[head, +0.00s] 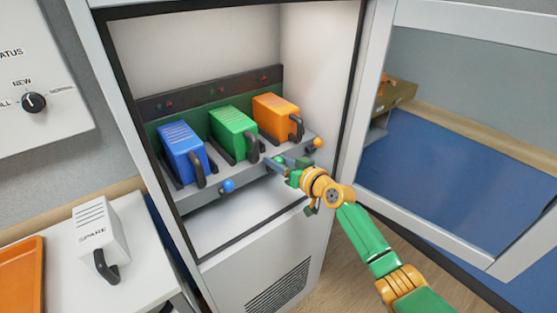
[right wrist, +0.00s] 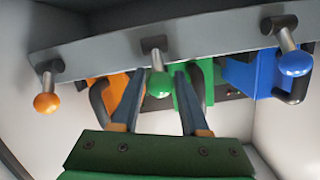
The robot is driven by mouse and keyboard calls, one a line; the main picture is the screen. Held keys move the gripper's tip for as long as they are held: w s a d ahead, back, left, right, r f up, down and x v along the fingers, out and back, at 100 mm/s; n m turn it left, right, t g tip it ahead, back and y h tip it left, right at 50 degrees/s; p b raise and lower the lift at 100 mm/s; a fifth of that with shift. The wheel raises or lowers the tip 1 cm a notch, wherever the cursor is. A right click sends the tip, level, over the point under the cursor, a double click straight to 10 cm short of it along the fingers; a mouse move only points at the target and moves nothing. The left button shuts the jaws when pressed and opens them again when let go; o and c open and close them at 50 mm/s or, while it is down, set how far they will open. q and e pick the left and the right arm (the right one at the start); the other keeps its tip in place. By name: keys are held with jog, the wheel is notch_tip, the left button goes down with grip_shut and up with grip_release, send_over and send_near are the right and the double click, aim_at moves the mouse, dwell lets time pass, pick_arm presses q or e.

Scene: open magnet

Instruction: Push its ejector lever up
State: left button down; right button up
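A cabinet shelf holds a blue module (head: 181,150), a green module (head: 233,132) and an orange module (head: 275,115), each with a dark handle. Ball-ended levers stick out of the shelf's front edge: blue (head: 228,186), orange (head: 318,143) and green (right wrist: 159,84). My right gripper (head: 281,162) is at the shelf edge in front of the green module. In the right wrist view, its two fingers (right wrist: 160,92) are apart, with the green ball showing between them. I cannot tell whether they touch it. My left gripper is out of view.
The cabinet's glazed door (head: 450,130) stands open at the right. A white SPARE module (head: 98,233) stands on a side table at the left, beside an orange tray (head: 22,275). A control panel with a knob (head: 34,102) hangs at upper left.

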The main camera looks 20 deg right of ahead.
jog(key=shift+o, duration=1.1)
jog(key=p+v, duration=0.1)
jog(key=v, duration=0.6)
